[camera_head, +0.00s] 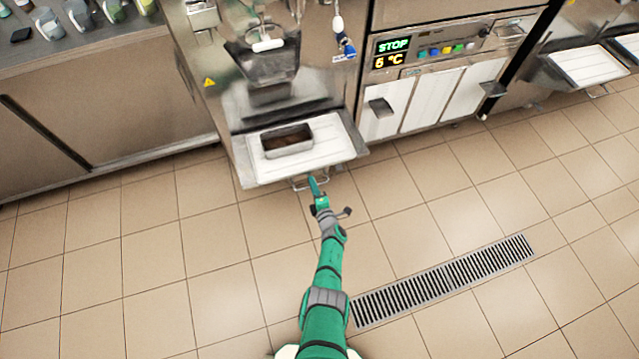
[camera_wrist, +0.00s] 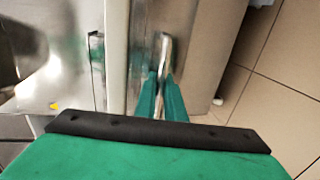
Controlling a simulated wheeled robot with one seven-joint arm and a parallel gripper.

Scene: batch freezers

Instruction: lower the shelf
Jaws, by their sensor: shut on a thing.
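The shelf (camera_head: 335,152) is a white-topped metal ledge at the front of the batch freezer, level, with a metal pan (camera_head: 287,140) on it. A looped metal handle (camera_head: 300,184) hangs under its front edge. My gripper (camera_head: 314,184) is at this handle, just below the shelf's front edge. In the wrist view the green fingers (camera_wrist: 162,85) are shut on the bright metal handle (camera_wrist: 165,48), beside the shelf's pale edge (camera_wrist: 117,60). The fingers partly hide the handle.
The freezer's dark spout (camera_head: 270,70) is above the pan. To the right is a unit with a "STOP" and 6 °C display (camera_head: 392,53). A counter (camera_head: 90,50) with containers is at left. The tiled floor (camera_head: 200,290) is open, with a drain grate (camera_head: 445,282).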

